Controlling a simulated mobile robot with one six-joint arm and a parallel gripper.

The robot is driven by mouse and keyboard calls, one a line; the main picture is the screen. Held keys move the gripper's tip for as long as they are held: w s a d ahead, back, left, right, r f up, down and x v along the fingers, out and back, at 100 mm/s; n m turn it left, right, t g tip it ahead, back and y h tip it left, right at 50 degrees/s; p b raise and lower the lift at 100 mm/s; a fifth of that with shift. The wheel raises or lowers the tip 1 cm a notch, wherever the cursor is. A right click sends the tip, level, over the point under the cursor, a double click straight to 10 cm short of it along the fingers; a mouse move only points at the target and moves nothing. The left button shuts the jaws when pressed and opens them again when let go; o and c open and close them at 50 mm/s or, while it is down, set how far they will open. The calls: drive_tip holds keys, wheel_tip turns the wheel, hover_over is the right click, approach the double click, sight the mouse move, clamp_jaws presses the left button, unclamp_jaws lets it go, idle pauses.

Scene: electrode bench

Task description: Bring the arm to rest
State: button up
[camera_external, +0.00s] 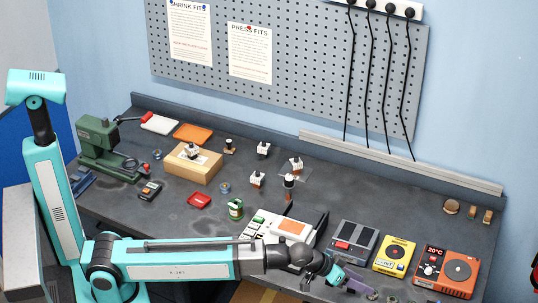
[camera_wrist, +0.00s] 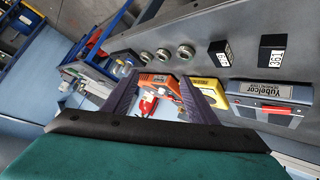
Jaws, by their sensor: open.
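My arm reaches low across the front of the bench in the external view. It ends in my gripper (camera_external: 358,285), at the bench's front edge, left of the orange-red device and below the grey device. The fingers are small there and partly cut off by the picture's bottom edge. In the wrist view my gripper (camera_wrist: 165,82) shows two purple fingers spread apart. Nothing is held between them. The orange device and a red-and-white item show in the gap beyond.
The dark bench (camera_external: 330,205) carries a grey device (camera_external: 353,243), a yellow meter (camera_external: 394,254), an orange-red device (camera_external: 446,271), a white keypad unit (camera_external: 268,238), a green press (camera_external: 100,150) and a cardboard box (camera_external: 194,163). A pegboard (camera_external: 310,75) stands behind. The bench's right rear is mostly clear.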

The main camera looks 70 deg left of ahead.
drive_tip(key=s+d+f+m+b, duration=0.2)
drive_tip(key=s+d+f+m, duration=0.2)
drive_tip(key=d+f, duration=0.4)
drive_tip(key=s+a+f+g+y, duration=0.1)
drive_tip(key=s+a+f, duration=0.1)
drive_tip(key=f, duration=0.4)
drive_tip(key=s+a+f+g, duration=0.1)
drive_tip(key=a+f+g, duration=0.15)
drive_tip(key=f, duration=0.25)
drive_tip(key=s+a+f+g+y+b, duration=0.1)
drive_tip(key=s+a+f+g, duration=0.1)
drive_tip(key=s+a+f, duration=0.7)
drive_tip(key=s+a+f+g+y+b, duration=0.1)
drive_tip(key=s+a+f+g, duration=0.4)
drive_tip(key=f, duration=0.6)
drive_tip(key=s+a+f+n+g, duration=0.1)
drive_tip(key=s+a+f, duration=0.3)
drive_tip(key=s, duration=0.5)
drive_tip(key=s+a+f+n+g+b, duration=0.1)
drive_tip(key=s+a+f, duration=0.3)
drive_tip(key=s, duration=0.5)
drive_tip(key=s+a+f+g, duration=0.3)
drive_tip(key=s+a+f, duration=0.1)
drive_tip(key=s, duration=0.5)
drive_tip(key=shift+s+f+n+b, duration=0.25)
drive_tip(key=shift+f+n+b, duration=0.15)
drive_tip(key=shift+f, duration=0.25)
